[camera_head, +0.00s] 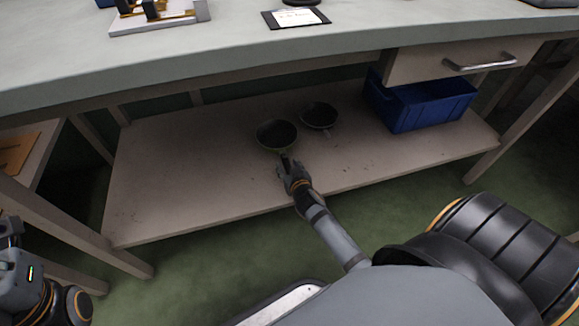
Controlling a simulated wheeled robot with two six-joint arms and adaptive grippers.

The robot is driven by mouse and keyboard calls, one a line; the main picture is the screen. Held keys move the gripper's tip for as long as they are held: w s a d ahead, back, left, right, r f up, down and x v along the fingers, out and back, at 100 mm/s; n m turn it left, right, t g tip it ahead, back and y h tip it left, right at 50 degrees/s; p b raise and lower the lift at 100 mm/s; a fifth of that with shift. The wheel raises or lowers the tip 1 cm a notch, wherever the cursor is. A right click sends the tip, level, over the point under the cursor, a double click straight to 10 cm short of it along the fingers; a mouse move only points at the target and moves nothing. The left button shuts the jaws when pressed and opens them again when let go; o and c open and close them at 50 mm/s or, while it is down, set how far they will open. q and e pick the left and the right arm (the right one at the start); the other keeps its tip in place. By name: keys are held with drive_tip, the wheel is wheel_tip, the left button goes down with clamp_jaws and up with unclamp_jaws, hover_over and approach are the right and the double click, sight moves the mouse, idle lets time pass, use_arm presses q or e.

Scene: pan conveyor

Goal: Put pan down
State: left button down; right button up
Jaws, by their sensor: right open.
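Two dark pans lie on the wooden lower shelf (190,165) under the table. The nearer pan (277,134) is left of the smaller-looking pan (319,115). The nearer pan's handle points toward the front edge. My right gripper (286,164) is open at that handle, its fingers around or just beside it; I cannot tell whether they touch. The gripper hides part of the handle. My left arm shows at the lower left edge, with its fingertips not clearly visible.
A blue crate (422,105) stands on the shelf at the right, below a drawer (460,62) with a metal handle. The tabletop (200,52) overhangs the shelf. A table leg (525,118) stands at the right. The shelf's left half is clear.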

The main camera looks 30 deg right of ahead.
drive_tip(key=p+v, duration=0.3)
drive_tip(key=v, duration=0.8)
drive_tip(key=shift+s+r, duration=0.15)
drive_tip(key=shift+s+a+r, duration=0.1)
drive_tip(key=shift+s+r, duration=0.05)
drive_tip(key=shift+s, duration=0.15)
